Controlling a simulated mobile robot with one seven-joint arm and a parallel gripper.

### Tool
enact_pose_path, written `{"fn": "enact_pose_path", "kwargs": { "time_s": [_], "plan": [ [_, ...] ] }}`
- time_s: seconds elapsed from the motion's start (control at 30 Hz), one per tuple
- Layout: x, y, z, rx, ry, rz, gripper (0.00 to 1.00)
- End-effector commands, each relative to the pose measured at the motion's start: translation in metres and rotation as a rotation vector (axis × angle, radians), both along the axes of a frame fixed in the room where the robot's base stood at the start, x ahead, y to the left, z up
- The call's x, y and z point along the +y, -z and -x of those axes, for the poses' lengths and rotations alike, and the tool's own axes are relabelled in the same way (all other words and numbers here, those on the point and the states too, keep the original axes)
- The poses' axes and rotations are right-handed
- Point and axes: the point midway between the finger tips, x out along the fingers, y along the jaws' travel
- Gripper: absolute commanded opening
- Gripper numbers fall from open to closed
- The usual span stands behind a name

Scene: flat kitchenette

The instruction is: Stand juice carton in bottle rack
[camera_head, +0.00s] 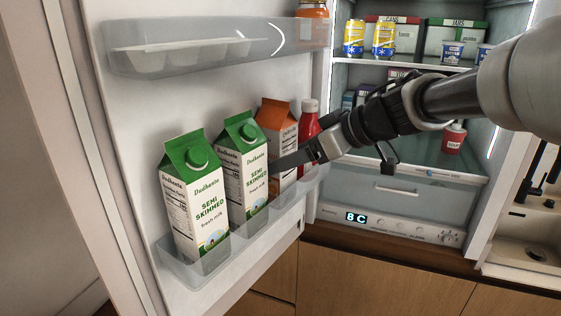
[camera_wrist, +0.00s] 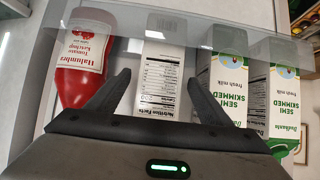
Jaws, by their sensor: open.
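The juice carton (camera_head: 282,135), with an orange gable top and a white printed side, stands upright in the bottle rack (camera_head: 252,232) of the open fridge door. It is between the ketchup bottle and the nearer milk cartons. My gripper (camera_head: 275,165) is open at the carton's upper half. In the wrist view the carton (camera_wrist: 162,75) shows between the two spread fingers of my gripper (camera_wrist: 158,77), with its lower end behind the rack's clear wall. I cannot tell whether the fingers touch it. My gripper hides part of the carton in the head view.
Two green-topped milk cartons (camera_head: 195,195) (camera_head: 241,165) stand in the same rack. A red ketchup bottle (camera_head: 309,130) stands on the carton's other side. A clear upper door shelf (camera_head: 200,55) is above. The fridge shelves (camera_head: 415,65) hold cans, tubs and boxes.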

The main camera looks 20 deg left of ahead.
Motion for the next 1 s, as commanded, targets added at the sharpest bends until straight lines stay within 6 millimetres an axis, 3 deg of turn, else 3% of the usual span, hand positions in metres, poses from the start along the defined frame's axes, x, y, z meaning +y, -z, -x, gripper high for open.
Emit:
{"fn": "enact_pose_path", "kwargs": {
  "time_s": [0.1, 0.3, 0.57, 0.67, 0.77, 0.87, 0.9, 1.0],
  "plan": [
    [-0.022, -0.017, 0.007, -0.003, 0.003, 0.000, 0.73],
    [-0.047, -0.035, 0.016, -0.001, 0.000, 0.000, 0.73],
    [-0.057, -0.043, 0.019, -0.006, 0.004, -0.003, 0.73],
    [-0.057, -0.059, 0.009, -0.080, 0.057, -0.041, 0.73],
    [-0.069, -0.097, -0.015, -0.254, 0.212, -0.111, 0.73],
    [-0.117, -0.142, -0.037, -0.448, 0.490, -0.155, 0.73],
    [-0.146, -0.153, -0.040, -0.499, 0.624, -0.149, 0.73],
    [-0.228, -0.150, -0.026, -0.523, 0.951, -0.080, 0.73]
  ]
}}
